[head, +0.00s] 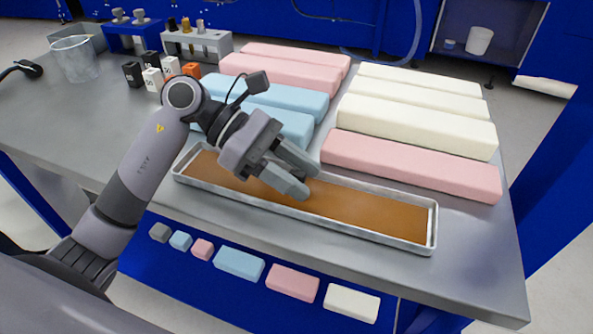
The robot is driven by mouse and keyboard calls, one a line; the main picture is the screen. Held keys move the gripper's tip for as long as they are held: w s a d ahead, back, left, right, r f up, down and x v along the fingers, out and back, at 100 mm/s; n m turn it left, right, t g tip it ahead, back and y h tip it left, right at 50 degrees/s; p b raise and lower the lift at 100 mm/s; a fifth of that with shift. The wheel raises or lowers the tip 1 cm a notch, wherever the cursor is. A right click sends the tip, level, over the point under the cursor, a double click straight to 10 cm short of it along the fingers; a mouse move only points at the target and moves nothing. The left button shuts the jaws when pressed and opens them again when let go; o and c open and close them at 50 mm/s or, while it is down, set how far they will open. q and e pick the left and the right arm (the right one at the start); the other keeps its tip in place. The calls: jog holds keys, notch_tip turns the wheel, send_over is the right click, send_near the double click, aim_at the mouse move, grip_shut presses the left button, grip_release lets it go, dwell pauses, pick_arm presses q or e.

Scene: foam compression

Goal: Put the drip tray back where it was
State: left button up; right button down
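The drip tray (434,228) is a long, shallow metal tray with a brown inside surface. It lies along the front part of the grey bench top, slanting from upper left to lower right. My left gripper (306,180) is over the middle of the tray, with its fingertips close to the tray's far long side. A gap shows between its two fingers, and nothing is clearly held. The gripper hides part of the far rim, and I cannot tell whether a finger touches it. My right gripper is not in view.
Pink, blue and cream foam blocks stand in two columns behind the tray, the near pink block (410,165) close to its far side. Weights (152,80), a beaker (75,59) and a vial rack (198,44) stand at the back left.

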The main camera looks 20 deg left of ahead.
pick_arm(q)
jog(key=shift+r+p, duration=0.2)
jog(key=shift+p, duration=0.1)
jog(key=b+v, duration=0.1)
jog(key=v, duration=0.9)
jog(key=shift+a+r, duration=0.1)
jog(key=shift+a, duration=0.3)
jog(key=shift+a+r, duration=0.35)
jog(key=shift+a, duration=0.2)
jog(key=shift+r, duration=0.1)
